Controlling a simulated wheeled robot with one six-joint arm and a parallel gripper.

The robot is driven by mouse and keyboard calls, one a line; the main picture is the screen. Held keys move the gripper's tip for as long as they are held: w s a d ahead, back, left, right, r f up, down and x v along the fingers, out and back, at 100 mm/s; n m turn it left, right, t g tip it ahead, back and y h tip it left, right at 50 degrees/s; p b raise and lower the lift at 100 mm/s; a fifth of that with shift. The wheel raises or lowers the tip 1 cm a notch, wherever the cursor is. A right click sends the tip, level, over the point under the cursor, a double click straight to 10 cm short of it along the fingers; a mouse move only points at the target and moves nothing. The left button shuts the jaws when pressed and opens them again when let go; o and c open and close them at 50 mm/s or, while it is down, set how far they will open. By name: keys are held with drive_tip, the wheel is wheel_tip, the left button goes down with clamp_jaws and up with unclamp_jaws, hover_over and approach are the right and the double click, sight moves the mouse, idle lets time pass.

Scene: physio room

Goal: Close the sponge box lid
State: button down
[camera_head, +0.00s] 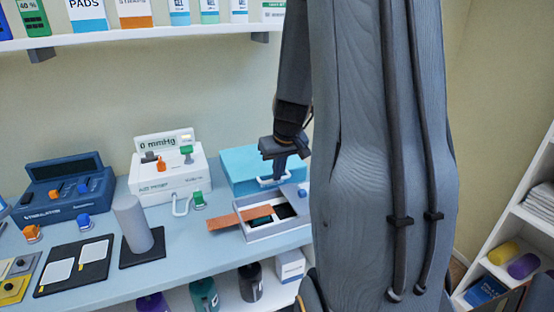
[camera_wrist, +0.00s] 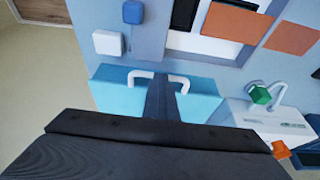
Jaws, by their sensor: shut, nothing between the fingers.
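The light blue sponge box (camera_head: 235,160) stands at the back of the counter, beside the white gauge unit. It has a white bar handle (camera_head: 266,183) at its front. My gripper (camera_head: 278,176) is shut and empty, pointing down at the handle. In the wrist view the blue box (camera_wrist: 108,88) lies across the middle, and my gripper (camera_wrist: 184,20) crosses in front of the handle (camera_wrist: 140,77), hiding its middle. I cannot tell whether they touch. The lid looks down or nearly down, but my arm hides the box's right side, so I cannot tell if it is fully shut.
A grey tray (camera_head: 263,236) with an orange strip (camera_head: 236,218) sits just in front of the box. The white gauge unit (camera_head: 172,183), a grey cylinder (camera_head: 132,222) and a dark blue stimulator (camera_head: 55,207) stand left. A shelf (camera_head: 150,36) runs above.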

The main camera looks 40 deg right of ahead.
drive_tip(key=p+v, duration=0.1)
drive_tip(key=v, duration=1.2)
drive_tip(key=shift+s+a, duration=0.1)
drive_tip(key=shift+s, duration=0.05)
drive_tip(key=s+a+f+n+g, duration=0.1)
drive_tip(key=s+a+f, duration=0.2)
drive_tip(key=a, duration=0.4)
drive_tip(key=s+a+f+n, duration=0.1)
drive_tip(key=s+a+f, duration=0.2)
drive_tip(key=a, duration=0.5)
drive_tip(key=s+a+f+g+y, duration=0.1)
drive_tip(key=s+a+f, duration=0.2)
drive_tip(key=a+f, duration=0.2)
drive_tip(key=a, duration=0.3)
drive_tip(key=shift+s+a+n+g, duration=0.2)
drive_tip(key=shift+s+n+g, duration=0.1)
drive_tip(key=shift+s+n, duration=0.1)
